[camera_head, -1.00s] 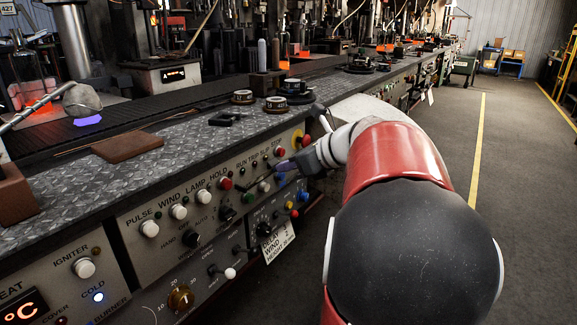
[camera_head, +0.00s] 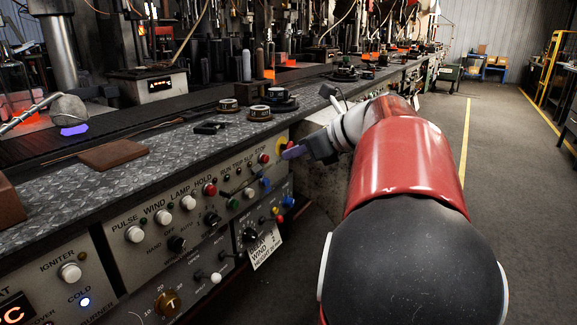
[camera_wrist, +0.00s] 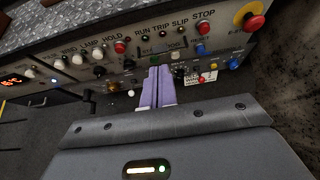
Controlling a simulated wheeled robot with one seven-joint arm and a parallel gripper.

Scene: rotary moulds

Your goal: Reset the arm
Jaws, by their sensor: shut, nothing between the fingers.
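My gripper (camera_head: 292,152) is in front of the right end of the control panel (camera_head: 150,262), near the red and yellow emergency stop button, with my red and black arm reaching in from the lower right. In the wrist view, the two purple fingers of my gripper (camera_wrist: 157,88) lie side by side, shut and empty. They point at the lower part of the panel (camera_wrist: 225,42), near the hanging white tag (camera_wrist: 208,76). I cannot tell whether the fingertips touch the panel.
The emergency stop button (camera_wrist: 253,22) is at the panel's right end. Several knobs and buttons line the panel. The patterned bench top (camera_head: 180,150) holds a brown plate (camera_head: 113,154) and small round parts. The floor aisle (camera_head: 500,200) at the right is clear.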

